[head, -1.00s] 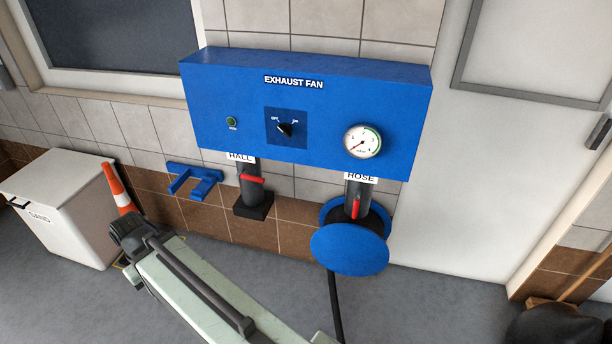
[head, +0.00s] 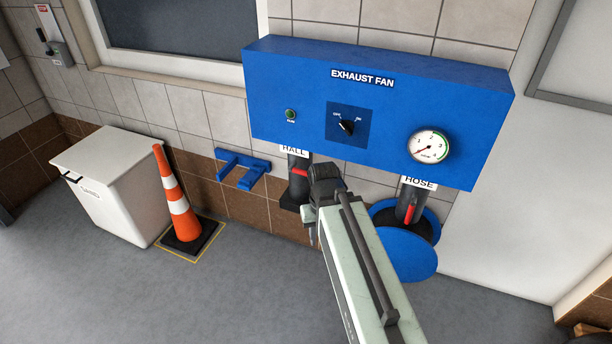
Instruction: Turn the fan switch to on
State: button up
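The blue exhaust fan box (head: 285,78) is on the tiled wall at the upper middle of the head view. The black fan switch knob (head: 347,127) sits on a darker square plate at its middle, with its pointer towards the upper left, at the OFF side. My gripper (head: 311,236) is below the box, in front of the HALL pipe, apart from the switch. Its fingers are too small and foreshortened to judge.
The HALL pipe has a red handle (head: 300,172); the HOSE pipe has another red handle (head: 411,213) above a blue round flap (head: 405,254). A blue wall bracket (head: 243,168), an orange cone (head: 176,200) and a white bin (head: 115,185) stand left. Floor at front left is clear.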

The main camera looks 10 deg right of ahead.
aim_at(347, 125)
jog(key=u, duration=1.25)
jog(key=k, duration=0.7)
jog(key=u, duration=0.55)
jog(key=i, duration=1)
jog(key=z, duration=0.05)
